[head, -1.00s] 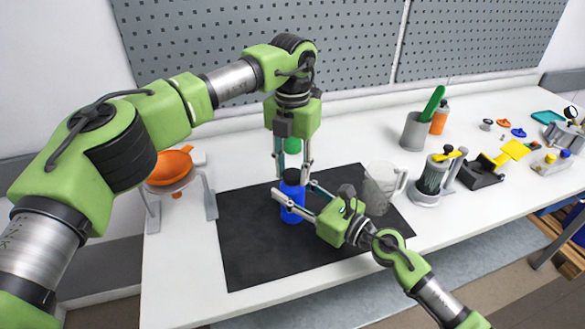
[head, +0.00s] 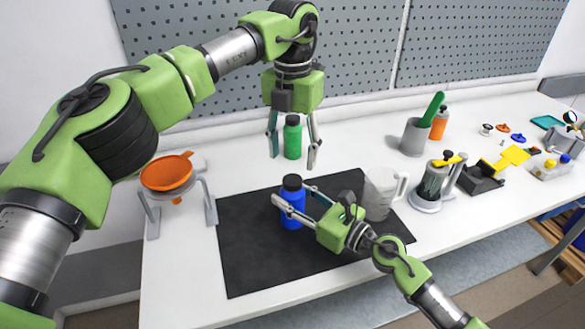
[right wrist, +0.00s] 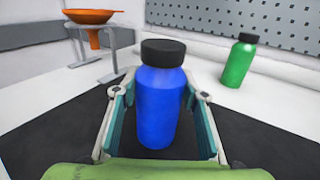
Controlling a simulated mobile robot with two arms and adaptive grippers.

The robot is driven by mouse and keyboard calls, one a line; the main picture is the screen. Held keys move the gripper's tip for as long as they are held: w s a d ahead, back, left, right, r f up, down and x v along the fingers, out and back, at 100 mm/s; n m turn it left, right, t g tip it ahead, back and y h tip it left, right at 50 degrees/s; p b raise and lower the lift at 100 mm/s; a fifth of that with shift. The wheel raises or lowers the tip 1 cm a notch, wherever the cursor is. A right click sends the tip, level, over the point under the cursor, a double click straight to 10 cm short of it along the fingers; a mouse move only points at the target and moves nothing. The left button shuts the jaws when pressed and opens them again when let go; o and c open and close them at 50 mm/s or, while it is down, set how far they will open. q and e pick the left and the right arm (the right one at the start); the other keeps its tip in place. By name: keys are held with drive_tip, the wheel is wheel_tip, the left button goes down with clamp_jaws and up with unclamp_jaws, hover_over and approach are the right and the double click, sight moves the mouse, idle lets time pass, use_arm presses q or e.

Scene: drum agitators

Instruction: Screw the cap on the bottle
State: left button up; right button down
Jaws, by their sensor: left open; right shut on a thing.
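The blue bottle (head: 292,207) stands upright on the black mat, with the black cap (head: 292,182) sitting on its top. Both also show in the right wrist view, the bottle (right wrist: 157,107) and the cap (right wrist: 163,52); whether the cap is fully tightened I cannot tell. My right gripper (head: 295,202) is shut around the bottle's body from the right, its fingers on either side. My left gripper (head: 293,153) is open and empty, pointing down above and behind the bottle, apart from the cap.
A green bottle (head: 292,138) with a black cap stands behind the mat. A clear jug (head: 379,192) stands right of my right gripper on the mat (head: 245,265). An orange funnel (head: 166,172) sits on a stand at left. Several tools and containers stand at right.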

drive_tip(key=shift+f, duration=0.1)
use_arm(q)
wheel_tip(320, 180, up, 5)
drive_tip(key=shift+r, duration=0.2)
use_arm(e)
drive_tip(key=c, duration=1.2)
unclamp_jaws()
drive_tip(key=v, duration=1.2)
